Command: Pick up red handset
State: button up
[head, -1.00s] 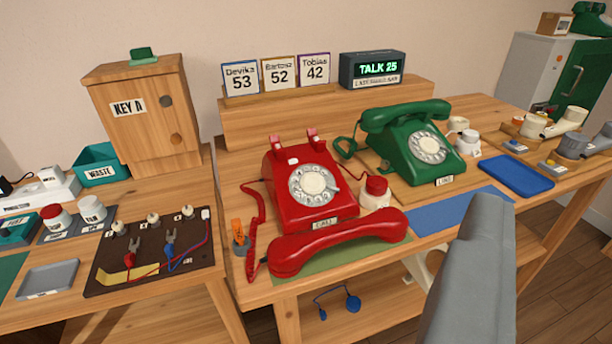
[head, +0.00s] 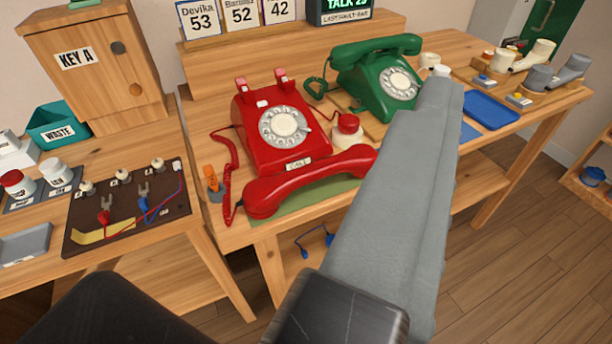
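The red handset (head: 312,183) lies off its cradle on a green mat (head: 295,206) at the table's front edge. It lies in front of the red dial phone (head: 282,128), with its right end raised toward the back. A red coiled cord (head: 231,180) runs along the phone's left side to the handset's left end. The phone's two cradle prongs are empty. My gripper's fingers cannot be made out. A grey link of my arm rises on the right, in front of the table and to the right of the handset. Nothing covers the handset.
A green phone (head: 378,78) with its handset on stands behind right. A red-capped jar (head: 347,131) is close behind the handset's right end. An orange item (head: 211,178) stands left of the cord. A wired board (head: 128,207) lies on the left table. A blue tray (head: 490,110) lies right.

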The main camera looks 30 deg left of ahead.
jog(key=shift+o, duration=0.4)
jog(key=n+g, duration=1.7)
jog(key=n, duration=1.1)
send_over(315, 167)
jog(key=d, duration=0.1)
notch_tip(315, 167, down, 12)
notch_tip(315, 167, down, 12)
jog(key=shift+w, duration=0.1)
jog(key=shift+a+f, duration=0.25)
jog(key=shift+f, duration=1.1)
jog(key=shift+a+f, duration=0.2)
jog(key=shift+f, duration=1.15)
grip_shut()
